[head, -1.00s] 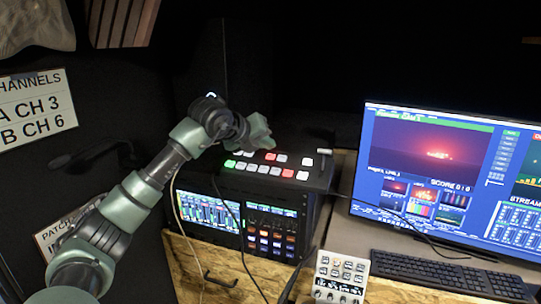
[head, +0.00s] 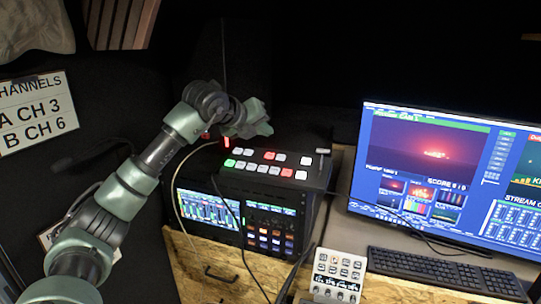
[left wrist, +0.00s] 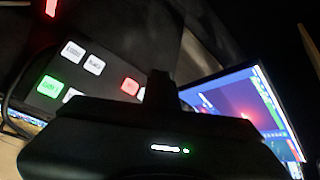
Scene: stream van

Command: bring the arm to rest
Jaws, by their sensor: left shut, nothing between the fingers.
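My left arm comes in from the left in the head view, and my left gripper (head: 256,119) is over the back of the switcher panel (head: 312,174). The gripper is shut and holds nothing. It appears raised above the panel, apart from its buttons. In the left wrist view, the dark gripper body fills the lower middle, with the panel's lit green button (left wrist: 49,86) to its left. My right gripper does not show.
A monitor (head: 436,170) stands at the right with a keyboard (head: 447,273) before it. A small white keypad (head: 338,270) is at the front edge. The rack unit with screens (head: 210,216) is under the panel. A channel sign (head: 33,112) hangs at left. Cables hang in front.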

